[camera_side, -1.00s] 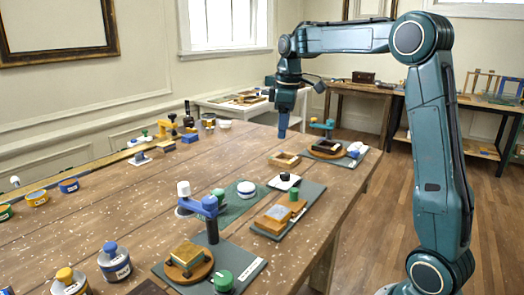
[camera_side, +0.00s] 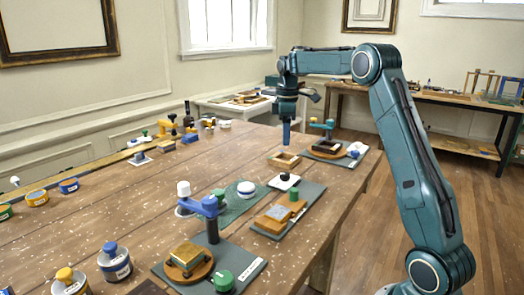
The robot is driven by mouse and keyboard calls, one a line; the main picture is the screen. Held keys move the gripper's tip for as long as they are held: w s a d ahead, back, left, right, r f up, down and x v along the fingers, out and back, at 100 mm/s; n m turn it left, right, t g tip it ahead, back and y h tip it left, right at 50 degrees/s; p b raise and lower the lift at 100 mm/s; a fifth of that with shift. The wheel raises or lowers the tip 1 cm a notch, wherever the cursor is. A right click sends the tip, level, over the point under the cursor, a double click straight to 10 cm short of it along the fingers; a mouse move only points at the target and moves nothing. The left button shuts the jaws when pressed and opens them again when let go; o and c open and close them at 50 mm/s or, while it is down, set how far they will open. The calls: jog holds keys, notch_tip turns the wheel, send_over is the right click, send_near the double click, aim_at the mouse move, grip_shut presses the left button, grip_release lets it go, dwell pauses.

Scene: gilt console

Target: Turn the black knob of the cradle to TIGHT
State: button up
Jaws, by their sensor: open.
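A small black knob (camera_side: 285,176) sits on a white square plate (camera_side: 275,184) near the middle right of the table. It looks like the black knob of the task, but I cannot tell which fixture is the cradle, and no TIGHT mark is readable. My gripper (camera_side: 286,140) points straight down above the far right of the table, over or just behind a small open wooden tray (camera_side: 285,160). Its blue fingers are seen edge-on, open and with nothing between them. The knob is nearer the camera than the gripper, and they are apart.
A dark board with a wooden block (camera_side: 272,220) and green knob lies in front of the black knob. A blue clamp post (camera_side: 211,215) stands nearer still. At the far right, another board carries a round wooden fixture (camera_side: 327,148).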

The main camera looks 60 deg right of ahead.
aim_at(285, 173)
notch_tip(285, 173, down, 13)
jog(key=shift+r, duration=0.1)
dwell(0.5)
jog(key=c, duration=1)
